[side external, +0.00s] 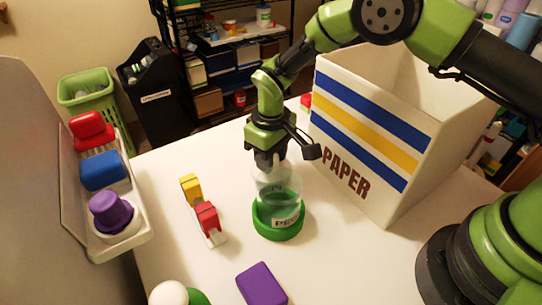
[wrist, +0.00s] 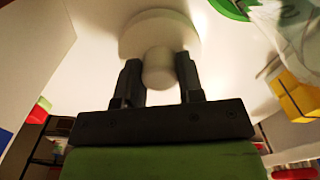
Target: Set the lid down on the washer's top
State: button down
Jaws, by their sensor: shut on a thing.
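My gripper (side external: 268,160) is shut on the knob of the white lid. The wrist view shows the round knob between both fingers (wrist: 160,75), with the wider lid disc (wrist: 155,25) beyond it. In the side view the lid is hard to make out against the clear jar (side external: 279,190). Part of the jar also shows at the upper right of the wrist view (wrist: 300,35). The washer's white top (side external: 330,255) spreads around the jar; I cannot tell the exact gap under the lid.
A white paper bin (side external: 360,120) stands close right of my gripper. A small rack with yellow and red blocks (side external: 204,212) is left of the jar. A purple block (side external: 262,284) and a white-and-green object (side external: 172,293) lie in front. The top's right front looks clear.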

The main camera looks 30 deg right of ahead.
jog(key=shift+f, duration=0.2)
jog(key=c, duration=0.8)
grip_release()
jog(key=shift+o, duration=0.2)
jog(key=s+d+r+m+t+y, duration=0.1)
jog(key=s+d+r, duration=0.1)
jog(key=r, duration=0.9)
jog(key=s+d+r+m+t, duration=0.1)
jog(key=r, duration=0.9)
jog(key=s+d+r+m+t, duration=0.2)
jog(key=s+d+r, duration=0.1)
jog(key=s, duration=0.7)
jog(key=s+d+r+m+t+y, duration=0.1)
jog(key=s+d+r+m+t, duration=0.2)
jog(key=s, duration=0.7)
notch_tip(320, 180, up, 2)
jog(key=shift+s+d+m, duration=0.3)
jog(key=shift+s+d, duration=0.05)
jog(key=shift+d, duration=0.3)
